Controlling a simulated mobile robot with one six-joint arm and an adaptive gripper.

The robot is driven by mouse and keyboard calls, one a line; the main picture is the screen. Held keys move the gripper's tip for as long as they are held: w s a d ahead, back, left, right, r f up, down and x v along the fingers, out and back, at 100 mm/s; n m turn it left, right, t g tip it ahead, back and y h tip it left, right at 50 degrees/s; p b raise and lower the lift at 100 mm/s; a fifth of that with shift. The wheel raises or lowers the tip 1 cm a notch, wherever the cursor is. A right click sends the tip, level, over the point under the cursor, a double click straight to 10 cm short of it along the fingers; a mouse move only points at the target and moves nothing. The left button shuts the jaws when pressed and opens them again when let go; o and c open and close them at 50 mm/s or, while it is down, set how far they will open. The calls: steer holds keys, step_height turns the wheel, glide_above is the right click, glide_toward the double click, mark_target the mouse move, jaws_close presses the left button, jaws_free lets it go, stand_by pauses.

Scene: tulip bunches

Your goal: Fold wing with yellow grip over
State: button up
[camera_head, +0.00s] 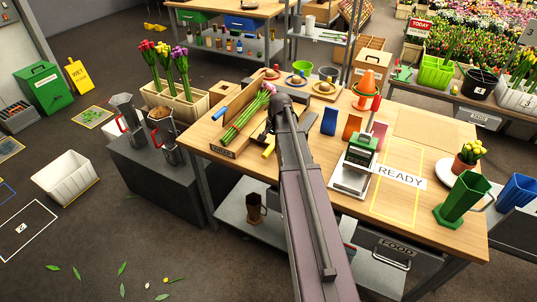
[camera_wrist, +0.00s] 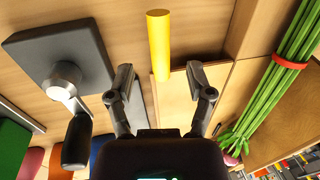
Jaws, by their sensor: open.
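The yellow grip (camera_wrist: 158,45) is a short bar that stands out beyond my gripper (camera_wrist: 160,72) in the wrist view. My gripper is open, and the grip lies between the lines of its two fingers, not held. A light wooden panel (camera_wrist: 178,112), which looks like the wing, lies under the fingers at the grip's near end; how they join is unclear. The grip also shows in the head view (camera_head: 268,148), left of my arm. A tulip bunch (camera_wrist: 275,85) with a red band lies on wood to the right. My arm hides much of the wing in the head view.
A dark plate with a knobbed lever (camera_wrist: 66,70) stands close left of my gripper. A crate of tulips (camera_head: 178,105) stands at the left.

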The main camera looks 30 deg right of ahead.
mark_target(268, 150)
steer(key=shift+w+a+f+b, duration=0.15)
steer(key=shift+w+f+b, duration=0.05)
steer(key=shift+f+b, duration=0.95)
steer(key=shift+w+a+f+b, duration=0.1)
steer(key=shift+w+f+b, duration=0.1)
steer(key=shift+f+b, duration=0.9)
steer(key=shift+f, duration=0.2)
jaws_close()
